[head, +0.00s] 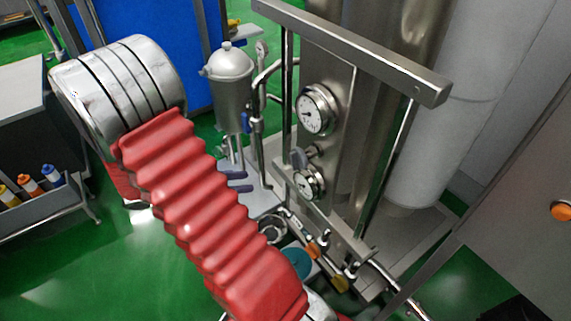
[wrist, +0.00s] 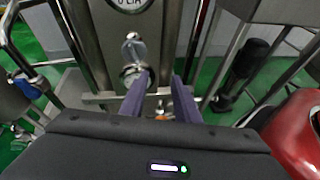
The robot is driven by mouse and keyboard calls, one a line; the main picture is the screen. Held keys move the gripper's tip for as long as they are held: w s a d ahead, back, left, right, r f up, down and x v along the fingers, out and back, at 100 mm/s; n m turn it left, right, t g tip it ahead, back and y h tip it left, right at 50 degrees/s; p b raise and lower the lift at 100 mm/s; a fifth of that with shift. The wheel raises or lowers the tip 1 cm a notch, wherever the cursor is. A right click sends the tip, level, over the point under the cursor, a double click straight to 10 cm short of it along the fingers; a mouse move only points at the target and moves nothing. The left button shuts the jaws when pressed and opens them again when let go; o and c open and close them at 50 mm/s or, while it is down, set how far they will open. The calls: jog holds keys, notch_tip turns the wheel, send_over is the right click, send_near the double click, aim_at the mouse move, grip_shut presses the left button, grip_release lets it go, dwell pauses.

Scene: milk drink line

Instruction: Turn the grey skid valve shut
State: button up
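The grey skid valve (head: 298,157) sits on the steel skid panel between two round gauges in the head view. In the wrist view its grey handle (wrist: 133,46) stands below a gauge, ahead of my gripper and slightly left of the gap between the fingers. My gripper (wrist: 161,76) shows two dark purple fingers set apart, with nothing held between them.
The upper gauge (head: 317,109) and lower gauge (head: 309,183) flank the valve. A steel frame bar (head: 360,50) juts out above. A small steel vessel (head: 230,82) stands left of the skid. An orange handle (head: 312,250) sits low on the piping. Green floor is open at lower left.

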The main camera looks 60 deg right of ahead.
aim_at(297, 160)
jog(key=w+d+f+n+h, duration=0.1)
jog(key=d+f+n+h, duration=0.4)
jog(key=f, duration=0.3)
jog(key=shift+w+d+f+n, duration=0.2)
jog(key=shift+w+d+n, duration=0.15)
jog(key=shift+d+n, duration=0.4)
jog(key=shift+s+d, duration=0.1)
jog(key=shift+d, duration=0.05)
jog(key=x, duration=1.3)
jog(key=shift+d, duration=0.3)
grip_shut()
